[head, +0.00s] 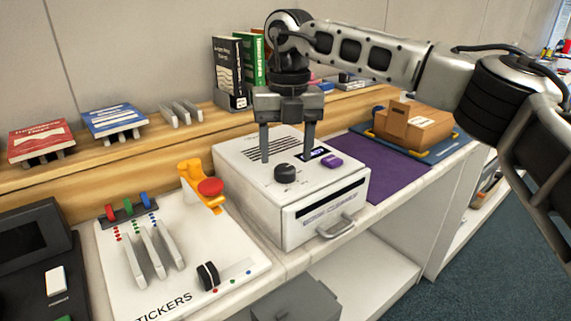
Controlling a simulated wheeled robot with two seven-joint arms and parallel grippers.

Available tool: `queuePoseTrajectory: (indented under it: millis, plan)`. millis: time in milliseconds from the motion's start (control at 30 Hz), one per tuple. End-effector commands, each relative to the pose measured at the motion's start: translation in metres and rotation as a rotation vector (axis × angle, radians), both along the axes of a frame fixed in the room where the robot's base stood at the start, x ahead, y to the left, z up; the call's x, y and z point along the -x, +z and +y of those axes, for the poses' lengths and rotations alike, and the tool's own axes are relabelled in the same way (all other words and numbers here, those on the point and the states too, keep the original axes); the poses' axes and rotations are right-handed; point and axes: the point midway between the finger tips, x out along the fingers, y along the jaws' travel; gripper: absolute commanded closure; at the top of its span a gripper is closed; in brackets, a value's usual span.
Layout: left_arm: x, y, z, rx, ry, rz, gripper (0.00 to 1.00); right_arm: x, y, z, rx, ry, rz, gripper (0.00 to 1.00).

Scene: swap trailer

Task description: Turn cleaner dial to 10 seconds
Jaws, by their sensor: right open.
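The cleaner (252,203) is a white box in the middle of the counter, with vents, a small dark display (312,154), a purple button (331,161) and a front slot with a handle. Its black dial (285,173) stands on the top face; its marks are too small to read. My right gripper (285,157) points down from above with its fingers spread apart. The fingers are above the cleaner's top, around or just behind the dial; I cannot tell whether they touch it. My left gripper is not in view.
A white sticker panel (180,290) with a black knob (208,275), card slots and an orange-red press (207,188) stands left of the cleaner. A purple mat (385,170) and a cardboard box (413,124) lie to the right. Books (232,75) stand on the shelf behind.

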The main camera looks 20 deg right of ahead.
Motion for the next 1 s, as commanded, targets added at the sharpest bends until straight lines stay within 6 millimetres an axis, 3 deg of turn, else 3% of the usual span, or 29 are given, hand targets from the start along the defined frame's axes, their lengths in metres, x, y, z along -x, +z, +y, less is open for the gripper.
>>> queuePoseTrajectory:
  millis: [200,567,600,767,1000]
  plan:
    - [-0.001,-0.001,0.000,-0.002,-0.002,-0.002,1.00,0.000,-0.027,0.001,0.000,0.000,-0.001,0.41]
    - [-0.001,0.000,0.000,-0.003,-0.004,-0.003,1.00,0.000,-0.033,0.001,0.000,0.000,-0.001,0.41]
    - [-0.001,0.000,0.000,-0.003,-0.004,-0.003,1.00,0.000,-0.033,0.001,0.000,0.000,-0.001,0.43]
    - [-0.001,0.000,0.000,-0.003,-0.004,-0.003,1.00,0.000,-0.032,0.001,0.000,0.000,-0.001,0.86]
    - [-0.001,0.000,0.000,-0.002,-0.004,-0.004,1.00,0.000,-0.032,0.001,0.000,-0.010,-0.001,0.85]
